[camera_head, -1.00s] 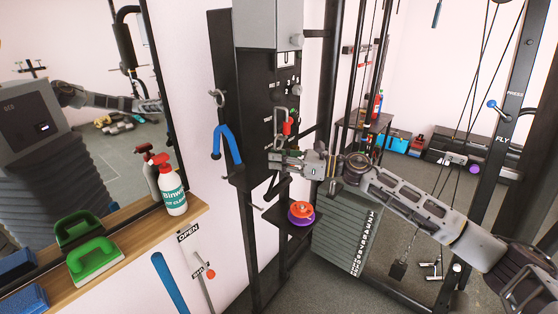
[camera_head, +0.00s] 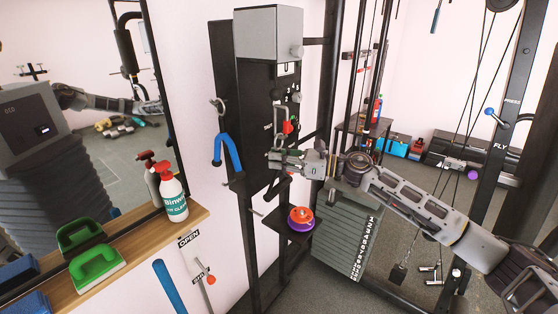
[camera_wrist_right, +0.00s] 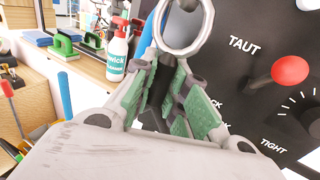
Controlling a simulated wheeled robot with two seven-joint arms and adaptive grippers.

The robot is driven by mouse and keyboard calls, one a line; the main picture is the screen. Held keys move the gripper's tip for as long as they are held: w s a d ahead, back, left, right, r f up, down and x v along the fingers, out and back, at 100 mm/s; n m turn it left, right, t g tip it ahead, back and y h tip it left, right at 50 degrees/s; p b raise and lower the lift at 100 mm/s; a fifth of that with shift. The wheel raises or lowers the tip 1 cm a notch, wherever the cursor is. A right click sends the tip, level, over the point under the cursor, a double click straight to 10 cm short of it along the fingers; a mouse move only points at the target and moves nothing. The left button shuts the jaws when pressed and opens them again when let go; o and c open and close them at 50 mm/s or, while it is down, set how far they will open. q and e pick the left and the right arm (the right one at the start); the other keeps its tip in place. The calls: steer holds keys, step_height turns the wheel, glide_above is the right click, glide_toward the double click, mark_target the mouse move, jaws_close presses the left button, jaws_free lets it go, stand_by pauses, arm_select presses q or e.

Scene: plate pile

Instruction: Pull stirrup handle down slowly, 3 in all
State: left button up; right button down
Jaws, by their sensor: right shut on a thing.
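My right gripper (camera_head: 272,163) reaches in from the right, in front of the black panel. In the right wrist view its green-padded fingers (camera_wrist_right: 166,92) are closed around a dark thing, mostly hidden between the pads. I cannot tell its full shape, nor whether it is the stirrup handle. A dark angled piece (camera_head: 271,187) shows just below the fingers in the head view. My left gripper is not in view.
A red-knobbed lever (camera_wrist_right: 290,71) is on the panel close to the gripper. An orange and purple item (camera_head: 300,218) sits on a small shelf below. A spray bottle (camera_head: 173,197) and green brush (camera_head: 97,264) stand on the wooden ledge (camera_head: 130,262). Cables and posts are at right.

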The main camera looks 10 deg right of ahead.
steer(key=shift+r+p, duration=0.35)
steer(key=shift+r, duration=0.3)
steer(key=shift+r+p, duration=0.7)
steer(key=shift+r, duration=0.55)
steer(key=shift+r, duration=0.4)
steer(key=shift+f, duration=0.1)
